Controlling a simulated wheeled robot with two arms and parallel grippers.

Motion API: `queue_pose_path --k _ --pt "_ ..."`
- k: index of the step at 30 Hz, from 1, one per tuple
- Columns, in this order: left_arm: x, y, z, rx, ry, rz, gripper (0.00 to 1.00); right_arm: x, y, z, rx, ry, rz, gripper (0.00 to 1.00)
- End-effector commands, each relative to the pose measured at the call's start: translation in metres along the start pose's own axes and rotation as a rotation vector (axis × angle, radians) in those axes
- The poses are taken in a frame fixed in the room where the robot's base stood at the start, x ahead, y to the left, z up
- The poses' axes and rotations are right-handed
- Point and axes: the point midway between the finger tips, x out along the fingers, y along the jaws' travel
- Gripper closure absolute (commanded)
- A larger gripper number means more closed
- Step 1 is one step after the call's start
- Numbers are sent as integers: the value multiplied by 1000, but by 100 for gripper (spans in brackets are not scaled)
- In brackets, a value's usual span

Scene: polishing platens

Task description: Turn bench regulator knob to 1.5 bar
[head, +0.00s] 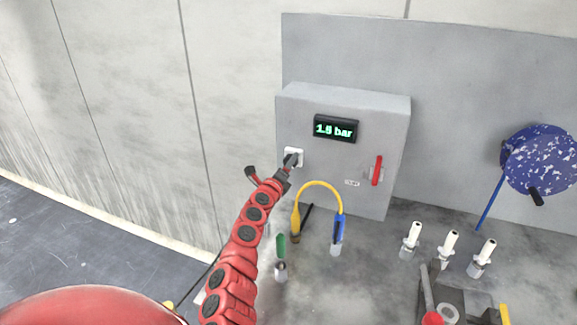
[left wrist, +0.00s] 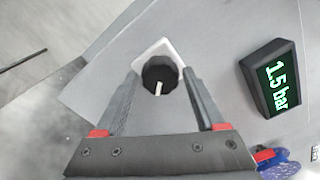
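The regulator knob (left wrist: 160,74) is a black round knob with a white pointer mark, on a white square plate (head: 293,151) at the left of the grey box's front. My left gripper (head: 289,160) is at the knob in the head view and largely covers it. In the left wrist view its two fingers (left wrist: 161,84) lie on either side of the knob, close against its edges. The pressure display (left wrist: 271,78) reads 1.5 bar there. In the head view the display (head: 335,129) is blurred and its last digit is unclear. My right gripper is not in view.
A red-handled lever (head: 376,170) is at the right of the box (head: 391,104). Several white-topped fittings (head: 412,235) stand on the bench at right. A blue speckled disc (head: 541,160) is beyond them.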

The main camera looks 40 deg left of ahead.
Motion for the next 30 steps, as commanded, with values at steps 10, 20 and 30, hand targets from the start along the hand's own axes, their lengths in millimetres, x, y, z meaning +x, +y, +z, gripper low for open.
queue_pose_path --k 10,20,30 --pt "0 0 0 0 0 0 12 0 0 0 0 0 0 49" --pt "-16 -4 4 10 1 1 12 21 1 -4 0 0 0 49" --pt "-61 -3 2 3 5 4 12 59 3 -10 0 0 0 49"
